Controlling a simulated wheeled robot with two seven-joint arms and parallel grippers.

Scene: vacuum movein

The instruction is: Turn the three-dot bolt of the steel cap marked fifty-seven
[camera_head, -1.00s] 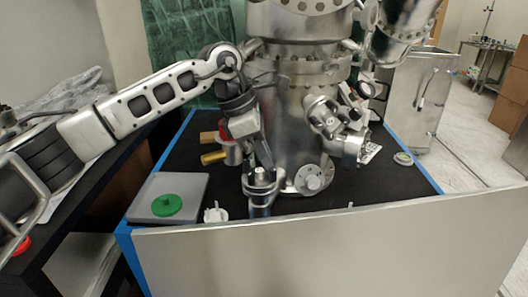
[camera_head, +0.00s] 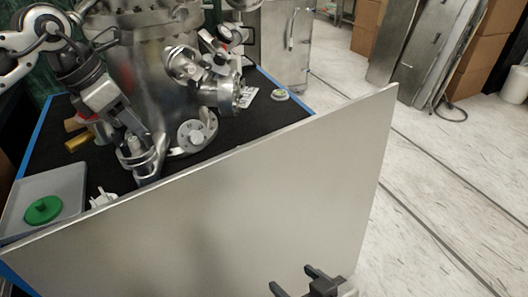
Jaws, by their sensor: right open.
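A large steel vacuum chamber (camera_head: 137,50) stands on the black tabletop. A round steel cap (camera_head: 197,133) with bolts around its face sits low on its front. Another flanged steel fitting (camera_head: 228,90) sticks out at the chamber's right. I cannot read a fifty-seven or any dots on either. My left gripper (camera_head: 138,132) reaches down from the left to a short steel port (camera_head: 147,162) left of the cap. Whether it grips the port is too small to tell. My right gripper (camera_head: 292,282) is open and empty at the bottom edge, in front of the steel panel.
A tall steel panel (camera_head: 235,205) borders the front of the table. A grey tray (camera_head: 68,188) with a green disc (camera_head: 43,210) lies at the left, beside a small white part (camera_head: 102,198). A small round item (camera_head: 280,95) lies at the back right. Open floor (camera_head: 450,150) lies right.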

